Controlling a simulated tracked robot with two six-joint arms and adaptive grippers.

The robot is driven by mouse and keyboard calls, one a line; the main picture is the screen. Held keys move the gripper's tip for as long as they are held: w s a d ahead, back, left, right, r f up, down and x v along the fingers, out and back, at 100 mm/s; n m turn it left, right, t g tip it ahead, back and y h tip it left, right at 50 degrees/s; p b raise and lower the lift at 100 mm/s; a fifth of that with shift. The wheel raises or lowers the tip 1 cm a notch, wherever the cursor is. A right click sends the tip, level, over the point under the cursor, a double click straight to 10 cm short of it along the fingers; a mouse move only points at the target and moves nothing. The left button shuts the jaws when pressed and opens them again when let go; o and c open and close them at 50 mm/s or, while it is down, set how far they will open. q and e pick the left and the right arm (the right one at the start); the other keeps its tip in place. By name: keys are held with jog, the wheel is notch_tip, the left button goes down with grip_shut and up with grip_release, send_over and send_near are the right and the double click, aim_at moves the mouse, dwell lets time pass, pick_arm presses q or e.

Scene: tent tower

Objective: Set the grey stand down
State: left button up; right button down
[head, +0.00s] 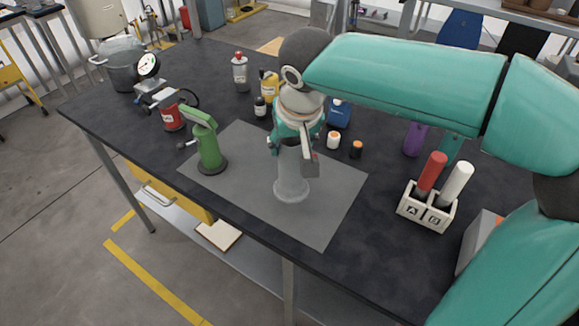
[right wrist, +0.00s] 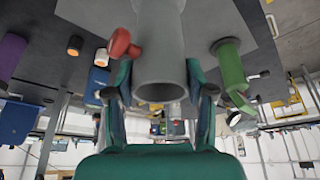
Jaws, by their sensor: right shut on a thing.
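The grey stand (head: 291,180), an upright hollow cylinder with a wider round base, is over the grey mat (head: 335,205). Its base appears to be at the mat surface, but I cannot tell whether it bears its weight there. My right gripper (head: 294,149) is shut around the stand's upper part, from above. In the right wrist view the stand's open tube (right wrist: 163,70) is between the two fingers, with a red knob (right wrist: 122,44) at its side. My left gripper is not in view.
A green stand (head: 209,148) with a side handle is on the mat's left part. A white and an orange-capped jar (head: 356,149) are behind to the right. A rack (head: 427,209) with a red and a white tube is farther right. The mat's front right is clear.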

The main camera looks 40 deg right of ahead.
aim_at(292, 164)
jog(key=shift+f, duration=2.85)
jog(key=shift+c, duration=2)
grip_release()
jog(key=shift+f+b, duration=0.1)
jog(key=shift+b, duration=0.2)
jog(key=v, duration=1.2)
jog(key=shift+s+p, duration=0.15)
jog(key=shift+p, duration=0.3)
jog(key=shift+r, duration=0.25)
